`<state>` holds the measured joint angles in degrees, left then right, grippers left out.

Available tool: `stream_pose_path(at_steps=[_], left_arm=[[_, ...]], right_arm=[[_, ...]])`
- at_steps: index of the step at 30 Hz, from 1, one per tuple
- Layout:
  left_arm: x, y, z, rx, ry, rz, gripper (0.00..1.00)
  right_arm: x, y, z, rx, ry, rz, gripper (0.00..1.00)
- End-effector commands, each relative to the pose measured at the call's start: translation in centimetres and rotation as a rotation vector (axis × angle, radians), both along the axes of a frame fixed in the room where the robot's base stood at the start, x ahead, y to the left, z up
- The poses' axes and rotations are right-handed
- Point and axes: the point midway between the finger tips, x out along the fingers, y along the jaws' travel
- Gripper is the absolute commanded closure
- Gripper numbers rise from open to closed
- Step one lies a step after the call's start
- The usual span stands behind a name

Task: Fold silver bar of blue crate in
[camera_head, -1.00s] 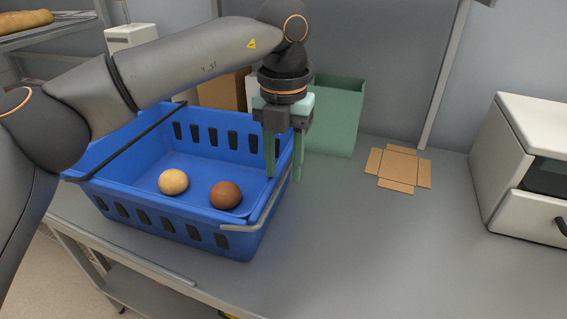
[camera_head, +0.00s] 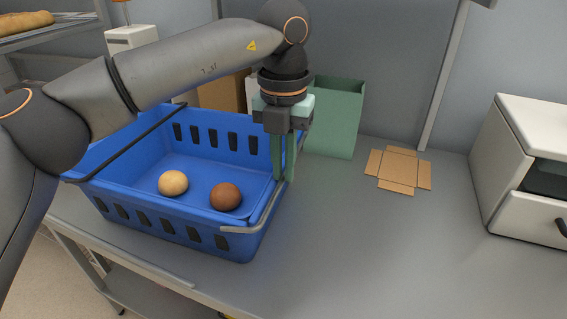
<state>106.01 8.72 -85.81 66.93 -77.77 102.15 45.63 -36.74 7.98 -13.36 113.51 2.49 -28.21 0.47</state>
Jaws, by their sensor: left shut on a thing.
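The blue crate (camera_head: 190,231) stands on the grey table at the left. Its silver bar (camera_head: 266,212) runs along the crate's right side, out past the rim, with its near end bent back to the front corner. My left gripper (camera_head: 284,181) points down at the crate's right side, its green fingers shut on the silver bar. The fingers hide part of the bar. A black bar (camera_head: 128,147) runs across the left part of the crate. My right gripper is not in view.
A green box (camera_head: 338,125) stands behind the gripper. A flat cardboard piece (camera_head: 398,168) and a white oven-like appliance (camera_head: 520,150) are at the right. The table's middle is clear.

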Motion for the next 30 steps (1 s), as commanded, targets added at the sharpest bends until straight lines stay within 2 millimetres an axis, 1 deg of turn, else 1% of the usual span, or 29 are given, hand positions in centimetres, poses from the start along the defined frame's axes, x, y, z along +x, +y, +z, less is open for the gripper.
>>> stream_pose_path(at_steps=[5, 11, 24, 30], left_arm=[[0.0, 0.1, 0.1, -0.013, 0.002, 0.001, 1.00], [0.2, 0.5, 0.5, -0.085, 0.021, 0.001, 1.00], [0.6, 2.2, 1.9, -0.392, 0.100, 0.004, 1.00], [0.8, 2.9, 2.3, -0.507, 0.129, 0.004, 1.00]], right_arm=[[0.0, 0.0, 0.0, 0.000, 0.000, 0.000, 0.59], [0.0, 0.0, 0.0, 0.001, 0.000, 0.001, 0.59], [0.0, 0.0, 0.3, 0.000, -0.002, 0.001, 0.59], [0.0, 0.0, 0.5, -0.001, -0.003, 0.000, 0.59]])
